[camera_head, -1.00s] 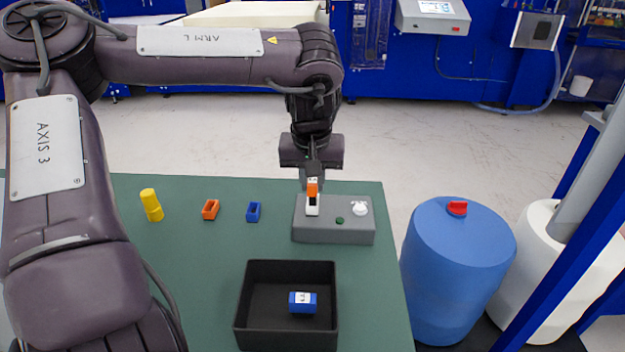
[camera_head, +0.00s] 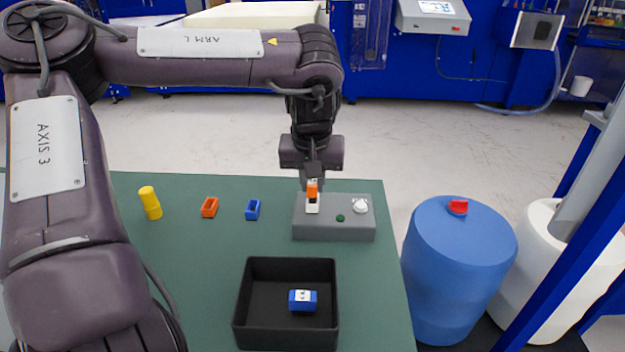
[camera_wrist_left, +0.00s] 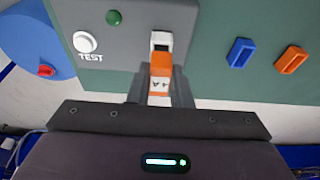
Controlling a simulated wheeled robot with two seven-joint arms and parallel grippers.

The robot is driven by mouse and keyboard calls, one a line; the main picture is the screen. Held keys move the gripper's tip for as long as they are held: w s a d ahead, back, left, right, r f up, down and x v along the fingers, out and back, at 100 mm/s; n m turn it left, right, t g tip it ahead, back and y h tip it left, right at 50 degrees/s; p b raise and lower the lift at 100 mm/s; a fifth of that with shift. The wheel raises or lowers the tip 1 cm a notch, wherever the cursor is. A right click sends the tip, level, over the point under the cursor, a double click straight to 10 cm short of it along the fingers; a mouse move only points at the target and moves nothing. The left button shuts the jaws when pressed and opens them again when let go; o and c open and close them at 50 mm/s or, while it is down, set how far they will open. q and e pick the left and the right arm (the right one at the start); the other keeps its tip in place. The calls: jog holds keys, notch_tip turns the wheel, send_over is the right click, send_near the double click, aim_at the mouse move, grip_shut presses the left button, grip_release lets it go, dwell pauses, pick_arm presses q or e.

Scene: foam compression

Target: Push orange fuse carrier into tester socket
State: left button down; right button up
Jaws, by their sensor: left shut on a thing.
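The orange fuse carrier (camera_head: 312,187) is held upright in my left gripper (camera_head: 313,181) at the left end of the grey tester (camera_head: 335,231). The carrier is right at the white socket (camera_head: 312,207); how deep it sits in it I cannot tell. In the left wrist view the carrier (camera_wrist_left: 161,64) shows a white label between the fingers of my left gripper (camera_wrist_left: 160,88), with the socket (camera_wrist_left: 161,40) just beyond it. The tester has a white TEST button (camera_wrist_left: 85,41) and a green lamp (camera_wrist_left: 114,18). My right gripper is not in view.
A black tray (camera_head: 243,300) holds a blue carrier (camera_head: 302,300). An orange holder (camera_head: 210,207), a blue holder (camera_head: 253,209) and a yellow piece (camera_head: 150,203) stand left of the tester on the green table (camera_head: 195,260). A blue barrel (camera_head: 455,270) stands beyond the table's right edge.

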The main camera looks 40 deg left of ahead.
aim_at(312, 183)
pick_arm(q)
jog(key=shift+f+b, duration=0.7)
jog(key=shift+f, duration=0.1)
jog(key=c, duration=1.2)
grip_release()
jog(key=shift+c, duration=0.2)
jog(key=shift+r, duration=0.15)
jog(key=shift+r+p, duration=1.65)
jog(key=shift+r, duration=1.3)
jog(key=v, duration=0.7)
jog(key=shift+r+b, duration=0.35)
